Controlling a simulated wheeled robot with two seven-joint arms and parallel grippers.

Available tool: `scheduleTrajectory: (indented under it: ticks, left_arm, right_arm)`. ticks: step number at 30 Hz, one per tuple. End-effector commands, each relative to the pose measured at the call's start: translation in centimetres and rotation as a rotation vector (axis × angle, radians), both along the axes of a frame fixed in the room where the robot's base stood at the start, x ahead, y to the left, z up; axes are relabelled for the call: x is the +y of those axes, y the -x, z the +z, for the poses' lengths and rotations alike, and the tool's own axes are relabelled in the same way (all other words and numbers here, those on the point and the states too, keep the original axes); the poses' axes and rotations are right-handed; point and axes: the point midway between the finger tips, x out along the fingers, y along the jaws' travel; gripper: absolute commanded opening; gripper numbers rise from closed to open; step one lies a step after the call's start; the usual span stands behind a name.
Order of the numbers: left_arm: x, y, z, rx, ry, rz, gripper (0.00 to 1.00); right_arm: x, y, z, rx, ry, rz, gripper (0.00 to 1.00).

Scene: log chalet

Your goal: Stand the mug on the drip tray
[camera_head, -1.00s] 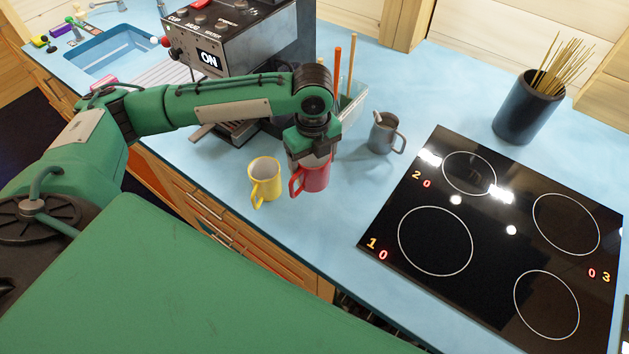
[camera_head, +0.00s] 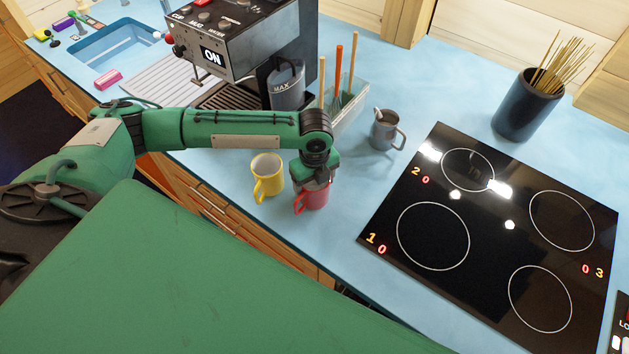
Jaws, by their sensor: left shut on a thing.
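A red mug (camera_head: 310,199) is at the middle of the camera_head view, near the front edge of the counter. My left gripper (camera_head: 318,176) is over it from above and shut on it, hiding part of its rim. I cannot tell whether the mug touches the counter. A yellow mug (camera_head: 267,175) stands upright just left of it. The coffee machine (camera_head: 228,45) stands behind, and its slotted dark drip tray (camera_head: 225,97) shows at its base, partly hidden by my left arm and the machine's MAX-marked container. My right gripper is not in view.
A grey jug (camera_head: 384,131) stands right of the red mug. A clear utensil holder (camera_head: 350,105) is behind. A black hob (camera_head: 435,236) takes up the right, with a dark pot of sticks (camera_head: 526,106) beyond. A sink (camera_head: 118,45) is at the far left.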

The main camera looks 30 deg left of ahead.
Motion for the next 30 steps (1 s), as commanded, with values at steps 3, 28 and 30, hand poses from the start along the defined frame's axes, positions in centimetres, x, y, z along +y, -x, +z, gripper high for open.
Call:
scheduleTrajectory:
  ticks: [3,28,30]
  left_arm:
    - [0.0,0.0,-0.2,0.0,0.0,0.0,0.8]
    - [0.0,-0.1,7.3,-0.005,0.002,0.0,0.95]
    - [0.0,-0.1,8.7,-0.004,0.001,0.001,0.95]
  right_arm:
    - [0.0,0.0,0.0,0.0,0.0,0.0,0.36]
    - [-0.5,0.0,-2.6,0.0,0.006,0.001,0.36]
    - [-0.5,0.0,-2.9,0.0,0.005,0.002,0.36]
